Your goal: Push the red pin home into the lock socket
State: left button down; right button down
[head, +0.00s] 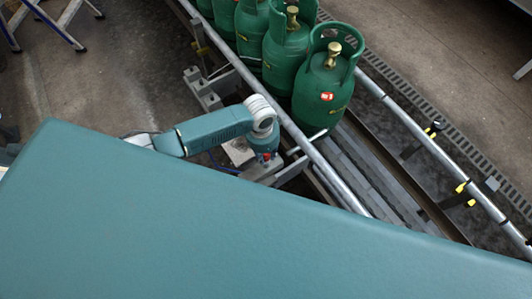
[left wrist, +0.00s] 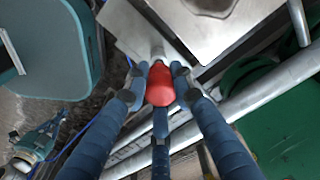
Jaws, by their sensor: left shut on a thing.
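The red pin (left wrist: 160,85) shows as a rounded red knob in the left wrist view, between the blue fingers of my left gripper (left wrist: 157,78). The fingers are shut on it. A short pale metal shaft continues from its far end toward a grey metal plate (left wrist: 128,32). The lock socket cannot be made out clearly, nor how deep the pin sits. In the head view my left gripper (head: 265,160) is at a grey bracket (head: 260,173) beside the conveyor, and only a small speck of red shows there. My right gripper is not seen.
Several green gas cylinders (head: 322,88) stand upright on the conveyor, the nearest just beyond the bracket. A metal guard rail (head: 335,180) runs close by my left gripper. The conveyor track (head: 372,180) in front of the cylinders is empty.

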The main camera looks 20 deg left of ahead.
pick_arm(q)
jog(key=shift+f+b, duration=0.85)
jog(key=shift+f, duration=0.6)
jog(key=c, duration=1.4)
grip_release()
